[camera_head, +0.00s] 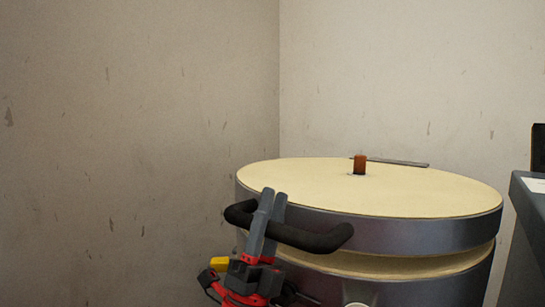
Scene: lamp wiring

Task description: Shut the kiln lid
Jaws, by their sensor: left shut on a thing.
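The kiln lid (420,194) is a round cream disc with a dark metal band, lying nearly level over the kiln body (450,291). A cream strip shows between the lid's band and the body, widest at the front right, so the lid looks slightly raised there. A black curved handle (318,241) sticks out from the lid's front left. My left gripper (273,194), grey-fingered with red and black parts, is shut on this handle, its fingers pointing up. The handle part between the fingers is hidden. My right gripper is out of view.
A small brown plug (360,164) stands on the lid, with a thin grey bar (398,162) at its back edge. Stained beige walls meet in a corner behind the kiln. A dark grey cabinet (530,225) stands close on the right.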

